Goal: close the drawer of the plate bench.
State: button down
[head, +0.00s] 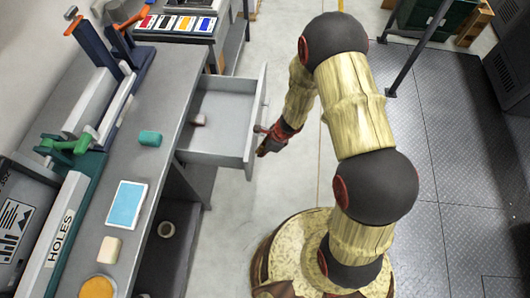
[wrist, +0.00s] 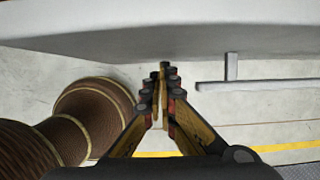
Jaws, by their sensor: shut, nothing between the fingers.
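The grey drawer (head: 222,112) of the plate bench (head: 168,105) stands pulled out to the right in the head view, with a small pinkish block (head: 199,120) inside. My gripper (head: 265,146) is beside the outer side of the drawer front (head: 256,117); I cannot tell if it touches. In the wrist view my gripper (wrist: 163,70) is shut and empty, with its tips close below a pale grey panel (wrist: 170,38) that looks like the drawer front. A bar handle (wrist: 258,83) sticks out from that panel, right of the fingers.
On the bench lie a teal block (head: 150,138), a blue-faced plate (head: 126,205), a beige block (head: 110,247) and an orange round thing (head: 97,287). A tray of colour pads (head: 177,23) is at the back. The floor (head: 295,175) by the drawer is clear.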

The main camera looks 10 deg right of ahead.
jog(key=w+a+p, duration=0.3)
jog(key=a, duration=0.6)
jog(key=w+a+p, duration=0.3)
jog(key=w+a, duration=0.1)
jog(key=a, duration=0.6)
jog(key=w+a+p, duration=0.3)
jog(key=a, duration=0.6)
jog(key=shift+w+a, duration=0.25)
jog(key=shift+a, duration=0.15)
